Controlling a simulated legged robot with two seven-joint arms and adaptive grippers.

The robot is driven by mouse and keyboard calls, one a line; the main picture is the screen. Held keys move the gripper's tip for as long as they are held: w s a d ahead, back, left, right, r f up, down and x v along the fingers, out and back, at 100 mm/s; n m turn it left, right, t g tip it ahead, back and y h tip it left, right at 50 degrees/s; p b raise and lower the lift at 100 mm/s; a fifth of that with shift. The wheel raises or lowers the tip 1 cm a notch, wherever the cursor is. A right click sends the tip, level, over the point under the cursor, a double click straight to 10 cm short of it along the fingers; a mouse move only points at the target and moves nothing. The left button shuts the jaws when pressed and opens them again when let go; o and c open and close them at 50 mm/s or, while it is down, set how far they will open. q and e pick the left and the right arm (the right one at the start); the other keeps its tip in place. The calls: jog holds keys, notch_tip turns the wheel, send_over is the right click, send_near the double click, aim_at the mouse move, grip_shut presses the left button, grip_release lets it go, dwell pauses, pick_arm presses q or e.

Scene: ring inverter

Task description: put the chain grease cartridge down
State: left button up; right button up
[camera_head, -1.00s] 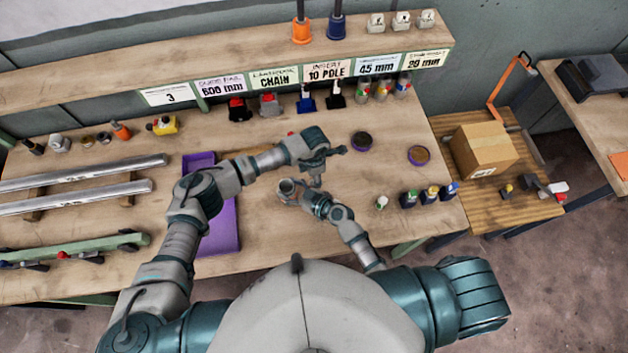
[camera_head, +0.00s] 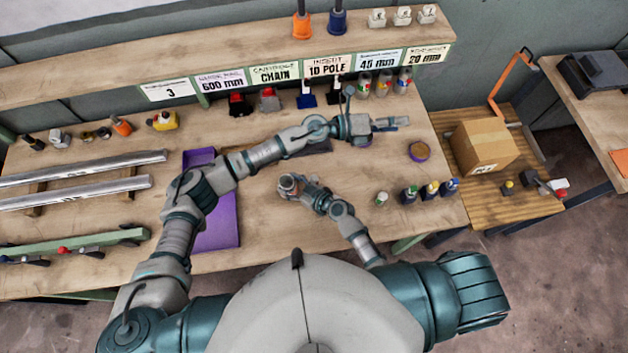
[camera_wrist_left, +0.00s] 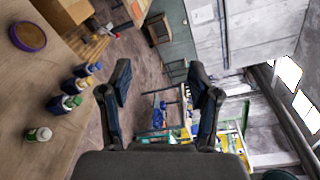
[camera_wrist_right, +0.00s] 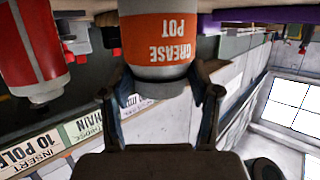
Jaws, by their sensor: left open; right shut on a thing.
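A red and white cartridge (camera_wrist_right: 35,50) shows upside down at the left of the right wrist view, apart from both grippers. Its label is unreadable there, and my left arm seems to hide it in the head view. My left gripper (camera_head: 400,122) is open and empty above the bench, pointing right; the left wrist view shows its spread fingers (camera_wrist_left: 158,85) with nothing between them. My right gripper (camera_head: 288,186) is shut on a grey pot with an orange "GREASE POT" label (camera_wrist_right: 158,45), at the middle of the bench.
A purple tray (camera_head: 215,225) lies on the bench left of the pot. Several small bottles (camera_head: 432,190) stand at the right, near a round purple-rimmed dish (camera_head: 419,151). A labelled shelf (camera_head: 250,65) runs along the back. A cardboard box (camera_head: 483,146) stands on the side table.

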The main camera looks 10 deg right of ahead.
pick_arm(q)
jog(key=w+a+r+n+t+h, duration=0.15)
jog(key=w+r+n+t, duration=0.25)
jog(key=w+n+t, duration=0.5)
jog(key=w+a+f+n+t+y, duration=0.6)
jog(key=a+n+y, duration=0.25)
jog(key=n, duration=0.65)
jog(key=n+g+y, duration=0.8)
jog(key=g+y, duration=0.1)
jog(key=g, duration=0.4)
send_near(314, 178)
notch_tip(314, 178, down, 4)
jog(key=shift+w+a+f, duration=0.1)
jog(key=shift+w+f, duration=0.05)
jog(key=shift+f, duration=0.1)
jog(key=f, duration=0.4)
jog(key=w+d+f, duration=0.1)
jog(key=f, duration=0.1)
jog(key=shift+d, duration=0.1)
